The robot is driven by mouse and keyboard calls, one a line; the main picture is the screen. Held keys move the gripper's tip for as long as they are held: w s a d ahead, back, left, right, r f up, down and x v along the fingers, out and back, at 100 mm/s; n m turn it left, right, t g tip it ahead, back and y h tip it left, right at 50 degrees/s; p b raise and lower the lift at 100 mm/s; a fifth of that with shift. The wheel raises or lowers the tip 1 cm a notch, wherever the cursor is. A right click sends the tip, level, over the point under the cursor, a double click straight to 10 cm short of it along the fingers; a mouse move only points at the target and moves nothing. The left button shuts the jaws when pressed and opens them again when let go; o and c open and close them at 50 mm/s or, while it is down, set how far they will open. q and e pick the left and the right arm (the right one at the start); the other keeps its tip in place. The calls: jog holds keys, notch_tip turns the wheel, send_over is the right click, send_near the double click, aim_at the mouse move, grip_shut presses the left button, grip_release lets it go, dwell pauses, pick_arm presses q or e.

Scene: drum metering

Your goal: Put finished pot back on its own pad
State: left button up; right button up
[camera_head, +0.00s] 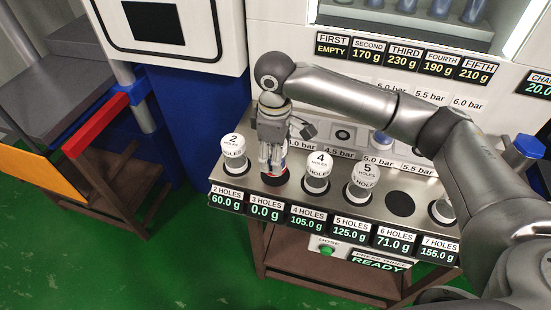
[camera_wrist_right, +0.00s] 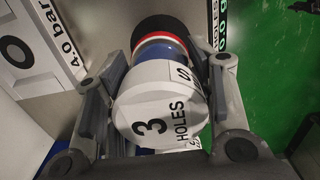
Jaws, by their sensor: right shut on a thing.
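The pot marked 3 HOLES (camera_wrist_right: 160,105) has a white lid and a blue body with red and white bands. My right gripper (camera_head: 272,163) is shut on it, with one finger on each side in the wrist view. The pot hangs upright at the dark round pad (camera_head: 275,179) behind the 3 HOLES label, whose display (camera_head: 266,211) reads 0.0 g. In the wrist view the black pad (camera_wrist_right: 166,24) shows just past the pot's base. I cannot tell whether they touch. My left gripper is not in view.
Neighbouring pots 2 (camera_head: 234,150) and 4 (camera_head: 317,170) stand close on either side, with pot 5 (camera_head: 363,182) further right. The 6 HOLES pad (camera_head: 400,203) is bare. Another pot (camera_head: 442,210) is partly hidden by my right arm. Behind is a row of bar-pressure labels.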

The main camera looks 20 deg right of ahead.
notch_tip(320, 180, down, 2)
jog(key=shift+f, duration=0.1)
jog(key=shift+f, duration=0.1)
jog(key=o, duration=1.2)
jog(key=shift+s, duration=0.1)
notch_tip(320, 180, up, 12)
jog(key=shift+r+b, duration=0.1)
jog(key=shift+b, duration=0.5)
